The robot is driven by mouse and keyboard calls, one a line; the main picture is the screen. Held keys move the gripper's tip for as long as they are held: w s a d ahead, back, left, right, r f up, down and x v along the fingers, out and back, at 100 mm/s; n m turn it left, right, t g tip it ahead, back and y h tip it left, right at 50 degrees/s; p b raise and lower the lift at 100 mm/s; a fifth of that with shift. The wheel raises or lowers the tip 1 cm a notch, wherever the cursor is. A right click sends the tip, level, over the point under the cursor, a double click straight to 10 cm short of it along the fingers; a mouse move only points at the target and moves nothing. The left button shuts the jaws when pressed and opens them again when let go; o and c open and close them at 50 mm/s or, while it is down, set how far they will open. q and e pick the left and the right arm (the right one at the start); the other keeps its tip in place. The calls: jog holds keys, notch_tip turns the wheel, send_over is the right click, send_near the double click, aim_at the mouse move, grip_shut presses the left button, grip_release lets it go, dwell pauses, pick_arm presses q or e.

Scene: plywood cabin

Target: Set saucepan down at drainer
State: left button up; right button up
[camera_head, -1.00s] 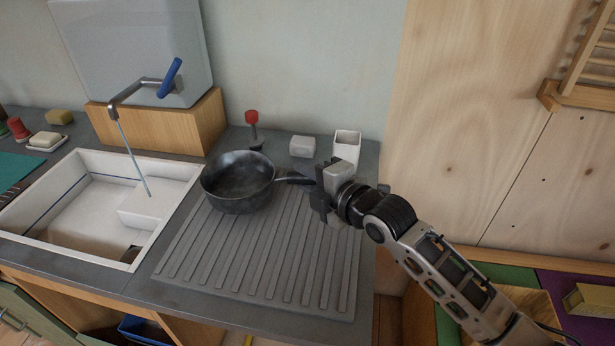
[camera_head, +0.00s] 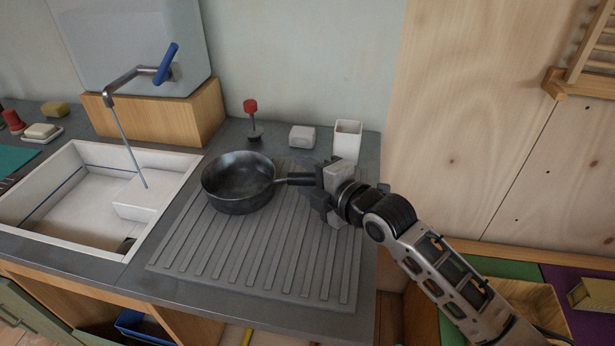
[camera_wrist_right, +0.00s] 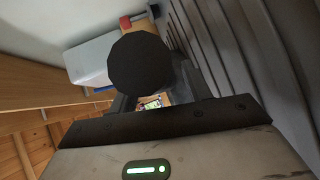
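The dark saucepan (camera_head: 238,192) is upright over the back left part of the grey ribbed drainer (camera_head: 262,262), beside the sink. I cannot tell whether its base touches the ribs or is just above them. Its black handle (camera_head: 298,179) points right into my right gripper (camera_head: 322,190), which is shut on it. In the right wrist view the round dark handle end (camera_wrist_right: 140,62) fills the space between the fingers and hides most of the pan. My left gripper is not in view.
The white sink (camera_head: 90,240) with its tap (camera_head: 135,84) lies left of the drainer. Behind the drainer stand a red-topped item (camera_head: 251,107), a small white block (camera_head: 302,137) and a white cup (camera_head: 347,140). The front of the drainer is clear.

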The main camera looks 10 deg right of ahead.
jog(key=shift+s+d+f, duration=0.1)
jog(key=b+v, duration=0.1)
jog(key=v, duration=1.3)
jog(key=shift+s+d, duration=0.15)
jog(key=shift+s+d+r, duration=0.3)
jog(key=shift+s, duration=0.25)
